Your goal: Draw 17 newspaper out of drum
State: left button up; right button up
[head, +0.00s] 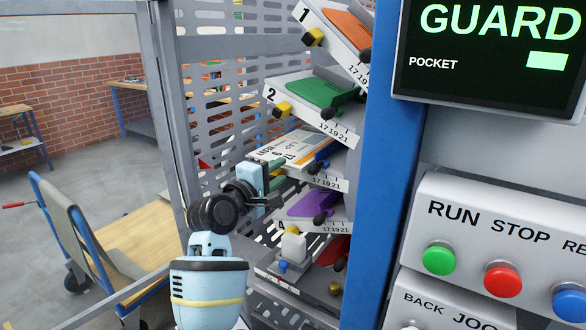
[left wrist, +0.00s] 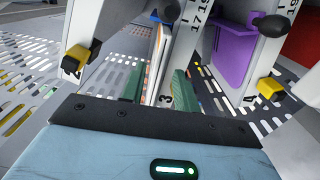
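The drum has several numbered pockets. My left gripper (head: 276,168) is at the outer end of pocket 3. In the left wrist view its two green fingers (left wrist: 157,88) stand apart, with the newspaper's edge and the pocket's numbered plate (left wrist: 182,70) between or just beyond them. A gap shows between the fingers. Whether either finger touches the paper cannot be told. My right gripper is out of view.
Pockets 1 (head: 345,35), 2 (head: 312,95) and 4 (head: 312,208) hold orange, green and purple pieces, with yellow and black knobs sticking out close by. A blue post (head: 375,170) and button panel (head: 500,250) stand right. A perforated guard (head: 215,90) is behind; a cart (head: 100,250) stands left.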

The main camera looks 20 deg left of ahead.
aim_at(286, 165)
pick_arm(q)
jog(key=shift+w+d+r+p, duration=0.1)
jog(key=shift+w+p, duration=0.05)
jog(key=shift+w, duration=0.35)
jog(key=shift+w+d+r+p, duration=0.1)
jog(key=shift+w+p, duration=0.05)
jog(key=shift+w, duration=0.3)
jog(key=shift+w+f, duration=0.1)
jog(key=shift+w, duration=0.65)
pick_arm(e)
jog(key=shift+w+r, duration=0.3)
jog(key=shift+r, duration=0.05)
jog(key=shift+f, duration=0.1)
pick_arm(q)
grip_shut()
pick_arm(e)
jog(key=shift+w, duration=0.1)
